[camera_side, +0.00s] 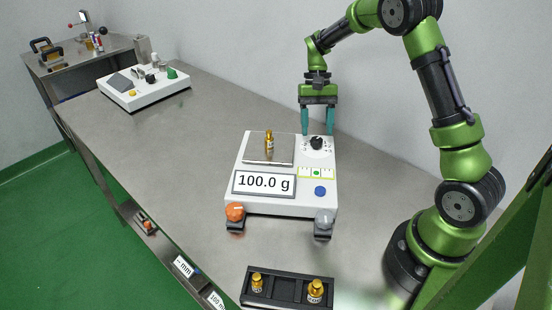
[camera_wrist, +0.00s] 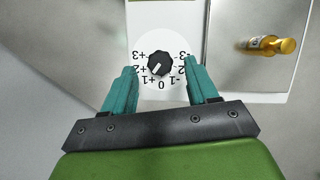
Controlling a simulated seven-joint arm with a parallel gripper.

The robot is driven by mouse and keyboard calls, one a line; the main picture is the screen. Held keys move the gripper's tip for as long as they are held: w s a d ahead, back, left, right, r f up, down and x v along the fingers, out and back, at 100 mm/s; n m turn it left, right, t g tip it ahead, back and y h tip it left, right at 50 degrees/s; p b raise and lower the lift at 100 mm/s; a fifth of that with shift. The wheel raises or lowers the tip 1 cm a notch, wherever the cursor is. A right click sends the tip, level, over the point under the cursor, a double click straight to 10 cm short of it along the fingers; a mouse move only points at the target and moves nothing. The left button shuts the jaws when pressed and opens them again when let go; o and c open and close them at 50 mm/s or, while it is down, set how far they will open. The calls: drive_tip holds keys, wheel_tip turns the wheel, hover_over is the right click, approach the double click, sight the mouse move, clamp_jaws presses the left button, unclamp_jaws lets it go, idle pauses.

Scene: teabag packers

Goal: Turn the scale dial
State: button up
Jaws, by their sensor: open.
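The scale (camera_side: 282,170) is a white box on the steel table in the side view, with its display reading 100.0 g. Its black dial (camera_side: 316,143) sits on a white round face at the back right of the top. In the wrist view the dial (camera_wrist: 160,64) lies between my fingertips, ringed by numbers from -3 to +3; which number it points at is hard to tell. My gripper (camera_side: 318,122) is open and points down, with teal fingers on either side of the dial. The fingers look apart from the dial, and I cannot tell their exact height above it.
A brass weight (camera_side: 269,141) stands on the scale's steel plate (camera_side: 282,152), left of the dial. A black tray (camera_side: 289,289) with brass weights lies in front. Orange (camera_side: 235,212) and grey (camera_side: 324,218) knobs are at the scale's front corners. Another white device (camera_side: 145,88) stands far left.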

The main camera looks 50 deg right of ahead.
drive_tip(key=v, duration=1.4)
drive_tip(key=shift+r, duration=0.25)
drive_tip(key=shift+w, duration=0.1)
drive_tip(key=s+a+r+n+t+h, duration=0.1)
drive_tip(key=s+a+n+t, duration=0.4)
drive_tip(key=s+a+t, duration=0.5)
drive_tip(key=s+a+r, duration=0.1)
drive_tip(key=s+a, duration=0.7)
drive_tip(key=shift+s+a, duration=0.2)
